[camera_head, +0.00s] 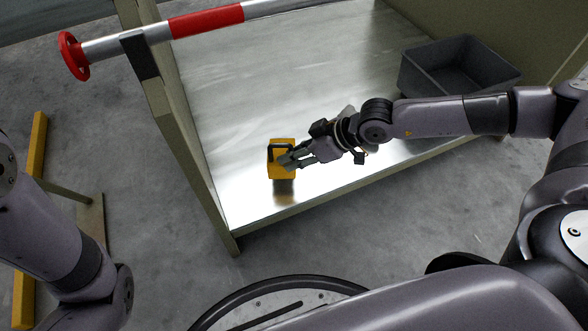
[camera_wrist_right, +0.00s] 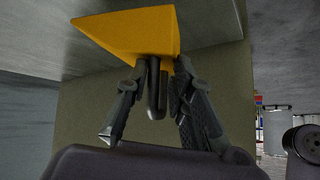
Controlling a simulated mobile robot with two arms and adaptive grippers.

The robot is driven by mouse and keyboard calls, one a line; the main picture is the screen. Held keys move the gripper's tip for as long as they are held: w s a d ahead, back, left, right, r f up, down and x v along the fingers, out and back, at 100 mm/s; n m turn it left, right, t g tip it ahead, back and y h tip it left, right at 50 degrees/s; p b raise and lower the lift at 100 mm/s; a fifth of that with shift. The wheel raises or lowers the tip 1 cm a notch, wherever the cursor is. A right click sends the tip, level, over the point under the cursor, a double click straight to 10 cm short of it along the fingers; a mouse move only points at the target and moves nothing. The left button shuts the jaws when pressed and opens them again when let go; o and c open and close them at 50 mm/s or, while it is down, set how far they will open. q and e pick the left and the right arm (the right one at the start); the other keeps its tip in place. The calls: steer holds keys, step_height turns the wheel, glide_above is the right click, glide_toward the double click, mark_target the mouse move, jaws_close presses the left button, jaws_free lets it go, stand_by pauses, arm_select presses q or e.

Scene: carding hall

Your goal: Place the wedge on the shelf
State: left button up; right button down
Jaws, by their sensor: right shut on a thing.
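The yellow wedge (camera_head: 287,174) has a dark handle and is at the front left part of the metal shelf (camera_head: 330,75). My right gripper (camera_head: 286,162) reaches in from the right and is shut on the wedge's handle. The right wrist view shows the wedge (camera_wrist_right: 135,32) beyond the fingers, with the dark handle (camera_wrist_right: 153,88) between the fingertips (camera_wrist_right: 154,82). A yellow reflection shows on the shelf just below the wedge; I cannot tell whether the wedge touches the surface. My left arm shows at the left edge, but its gripper is out of view.
A dark grey open bin (camera_head: 458,68) stands at the shelf's back right. A post (camera_head: 183,130) borders the shelf's left side. The shelf's middle is clear.

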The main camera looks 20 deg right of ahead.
step_height(320, 180, down, 4)
steer(key=b, duration=0.2)
steer(key=shift+f+b, duration=0.15)
steer(key=shift+b, duration=0.2)
steer(key=c, duration=1.4)
jaws_free()
